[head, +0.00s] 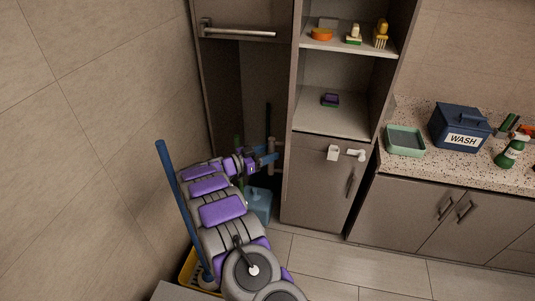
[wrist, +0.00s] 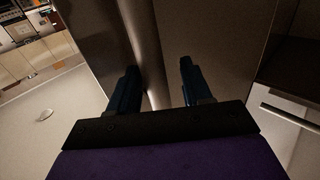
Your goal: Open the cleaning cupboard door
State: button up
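In the wrist view my gripper (wrist: 160,88) is open. A rounded vertical metal bar (wrist: 142,45) runs between the fingers, nearer the left one. I cannot tell whether they touch it, or how far the door stands open.
A blue broom handle (head: 173,190) leans left of my arm, by a yellow basket (head: 188,268). To the right are shelves with brushes, a lower cupboard door (head: 318,190), and a counter with a blue WASH box (head: 460,127). Tiled floor (head: 390,275) is clear at right.

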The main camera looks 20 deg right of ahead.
aim_at(269, 146)
jog(key=shift+d+r, duration=0.4)
jog(key=shift+r, duration=0.05)
jog(key=shift+w+a+r, duration=0.1)
jog(key=shift+r, duration=0.55)
jog(key=shift+w+a+r, duration=0.1)
jog(key=shift+r, duration=0.5)
jog(key=shift+s+a, duration=0.25)
jog(key=shift+s, duration=0.2)
jog(key=s+a+r, duration=0.1)
jog(key=s, duration=1.4)
jog(key=shift+a+r, duration=0.2)
jog(key=shift+a, duration=0.15)
jog(key=shift+s, duration=0.1)
